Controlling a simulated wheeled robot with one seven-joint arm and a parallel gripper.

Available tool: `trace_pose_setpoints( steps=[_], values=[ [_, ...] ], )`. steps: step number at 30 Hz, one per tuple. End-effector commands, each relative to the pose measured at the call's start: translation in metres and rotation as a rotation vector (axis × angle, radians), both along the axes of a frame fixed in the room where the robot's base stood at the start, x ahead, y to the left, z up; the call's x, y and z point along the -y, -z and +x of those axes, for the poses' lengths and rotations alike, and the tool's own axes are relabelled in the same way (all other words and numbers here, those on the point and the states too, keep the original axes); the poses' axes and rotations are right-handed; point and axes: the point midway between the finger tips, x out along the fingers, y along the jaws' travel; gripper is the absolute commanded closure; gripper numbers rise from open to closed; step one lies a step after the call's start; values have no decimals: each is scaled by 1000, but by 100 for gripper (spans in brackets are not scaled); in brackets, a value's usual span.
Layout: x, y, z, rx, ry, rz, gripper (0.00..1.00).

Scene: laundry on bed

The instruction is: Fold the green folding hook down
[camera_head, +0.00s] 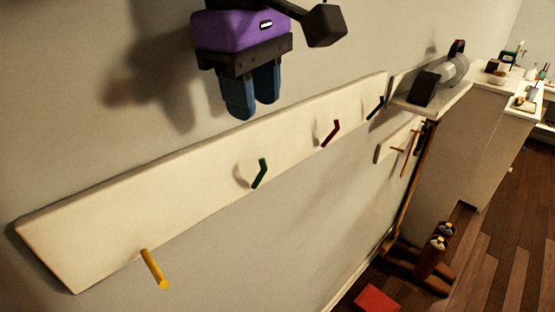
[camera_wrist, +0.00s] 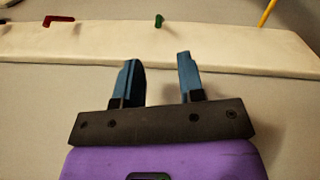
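The green hook (camera_head: 260,174) is on the long pale board (camera_head: 120,205) on the wall, between the red and yellow hooks. It looks bent, with its upper part raised. It also shows in the wrist view (camera_wrist: 159,21), past my fingertips and roughly in line with the gap between them. My gripper (camera_head: 254,112) has a purple body and blue fingers. It hangs above the board and the green hook, apart from both. In the wrist view its fingers (camera_wrist: 157,64) are spread with nothing between them.
A red hook (camera_head: 330,133) and a dark blue hook (camera_head: 375,107) are farther along the board. A yellow hook (camera_head: 154,269) sticks out at the near end. A shelf (camera_head: 440,103) with a grey object stands beyond. Space in front of the board looks clear.

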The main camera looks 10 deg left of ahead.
Motion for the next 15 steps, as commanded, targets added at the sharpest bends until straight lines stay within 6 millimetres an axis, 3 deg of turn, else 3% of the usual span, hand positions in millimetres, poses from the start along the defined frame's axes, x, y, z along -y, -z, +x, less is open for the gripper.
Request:
trace_pose_setpoints(
  steps=[5,15],
  values=[
    [1,20,2,-1,0,-2,64],
    [5,78,6,-2,3,-1,64]
  ],
)
